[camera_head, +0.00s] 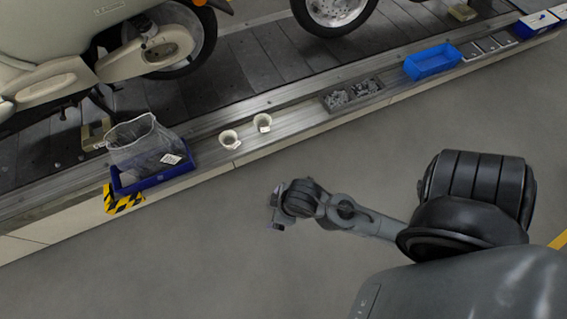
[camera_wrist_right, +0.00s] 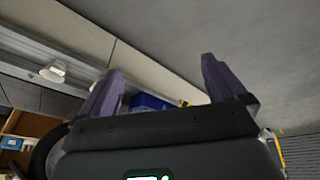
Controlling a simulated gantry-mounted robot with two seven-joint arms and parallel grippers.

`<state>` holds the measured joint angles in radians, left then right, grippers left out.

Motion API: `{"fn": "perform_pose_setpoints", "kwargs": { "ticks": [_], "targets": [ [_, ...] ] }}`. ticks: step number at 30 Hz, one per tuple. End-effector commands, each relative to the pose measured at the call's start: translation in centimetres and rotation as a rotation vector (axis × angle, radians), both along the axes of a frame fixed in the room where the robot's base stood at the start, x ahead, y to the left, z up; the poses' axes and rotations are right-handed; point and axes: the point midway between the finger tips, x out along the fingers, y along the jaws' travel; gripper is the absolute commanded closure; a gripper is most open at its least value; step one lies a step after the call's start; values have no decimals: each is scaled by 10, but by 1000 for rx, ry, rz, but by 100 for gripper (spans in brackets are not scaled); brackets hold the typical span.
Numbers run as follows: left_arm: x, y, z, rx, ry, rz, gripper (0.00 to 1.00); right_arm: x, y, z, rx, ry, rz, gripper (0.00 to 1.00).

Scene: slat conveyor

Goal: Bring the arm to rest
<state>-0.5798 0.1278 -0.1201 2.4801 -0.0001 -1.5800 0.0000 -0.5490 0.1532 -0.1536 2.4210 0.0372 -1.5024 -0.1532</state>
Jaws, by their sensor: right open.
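My right arm (camera_head: 368,221) comes in from the lower right and reaches over the grey floor. Its gripper (camera_head: 274,213) is in front of the conveyor edge, apart from everything. In the right wrist view the two dark fingers of the right gripper (camera_wrist_right: 162,65) stand wide apart with nothing held between them. My left gripper is not in view.
Along the conveyor's edge rail stand a dark blue bin (camera_head: 154,181) with a clear bag (camera_head: 143,143), two white cups (camera_head: 229,139) (camera_head: 263,122), a tray of grey parts (camera_head: 353,94) and a bright blue bin (camera_head: 432,61). Scooters stand on the slats. The floor (camera_head: 200,260) is clear.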

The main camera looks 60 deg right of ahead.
Motion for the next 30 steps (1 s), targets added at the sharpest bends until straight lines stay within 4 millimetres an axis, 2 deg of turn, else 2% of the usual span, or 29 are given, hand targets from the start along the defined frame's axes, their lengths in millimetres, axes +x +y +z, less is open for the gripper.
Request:
{"fn": "perform_pose_setpoints", "kwargs": {
  "ticks": [3,6,16,20,26,30],
  "targets": [
    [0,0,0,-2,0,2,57,-13,-4,10,35,34,-109,2],
    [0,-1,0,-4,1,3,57,-18,-5,13,45,47,-149,2],
    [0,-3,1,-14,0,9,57,-18,-5,14,48,48,-157,2],
    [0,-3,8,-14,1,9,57,-18,-5,21,47,48,-156,2],
    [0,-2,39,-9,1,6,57,-18,-5,52,47,48,-155,2],
    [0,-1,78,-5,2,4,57,-18,-5,91,47,49,-155,2]
  ]
}}
